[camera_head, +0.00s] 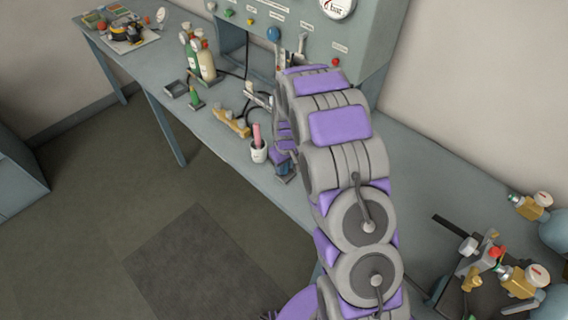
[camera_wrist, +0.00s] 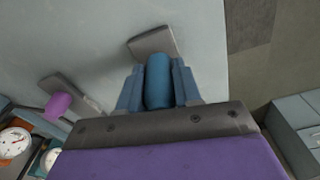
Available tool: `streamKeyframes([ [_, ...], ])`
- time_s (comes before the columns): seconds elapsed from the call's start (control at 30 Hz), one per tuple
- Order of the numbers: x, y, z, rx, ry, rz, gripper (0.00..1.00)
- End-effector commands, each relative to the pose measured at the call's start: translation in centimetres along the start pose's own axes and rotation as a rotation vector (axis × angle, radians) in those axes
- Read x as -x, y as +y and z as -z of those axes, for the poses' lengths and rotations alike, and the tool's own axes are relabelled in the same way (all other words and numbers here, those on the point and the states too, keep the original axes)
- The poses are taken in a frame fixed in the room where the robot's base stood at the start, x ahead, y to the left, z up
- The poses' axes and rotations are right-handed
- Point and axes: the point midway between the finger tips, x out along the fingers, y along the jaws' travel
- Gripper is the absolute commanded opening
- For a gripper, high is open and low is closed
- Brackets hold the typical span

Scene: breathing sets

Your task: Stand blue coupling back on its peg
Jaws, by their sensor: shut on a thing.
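The blue coupling (camera_wrist: 158,84) is a short blue cylinder. My gripper (camera_wrist: 158,76) is shut on it, with one blue-grey finger on each side. A tilted-looking grey plate (camera_wrist: 152,41) lies just beyond the coupling's far end in the wrist view. No bare peg shows there, and I cannot tell whether the coupling touches the plate or sits over a peg. In the head view my gripper (camera_head: 284,168) is low over the bench front, beside my arm, which hides most of it.
A purple coupling (camera_wrist: 58,105) stands on another grey plate (camera_wrist: 66,88) to the left in the wrist view. On the bench (camera_head: 225,150), a white cup (camera_head: 258,152) with a pink item and a yellow manifold (camera_head: 232,122) stand left of my gripper. Regulators (camera_head: 525,278) lie at the right.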

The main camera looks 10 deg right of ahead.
Motion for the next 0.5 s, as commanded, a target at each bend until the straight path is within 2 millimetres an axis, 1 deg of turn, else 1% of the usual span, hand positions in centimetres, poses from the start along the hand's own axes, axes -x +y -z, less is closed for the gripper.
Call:
streamKeyframes([
  [0.5, -1.1, 0.0, -0.1, 0.0, 0.001, 0.0, 0.0],
])
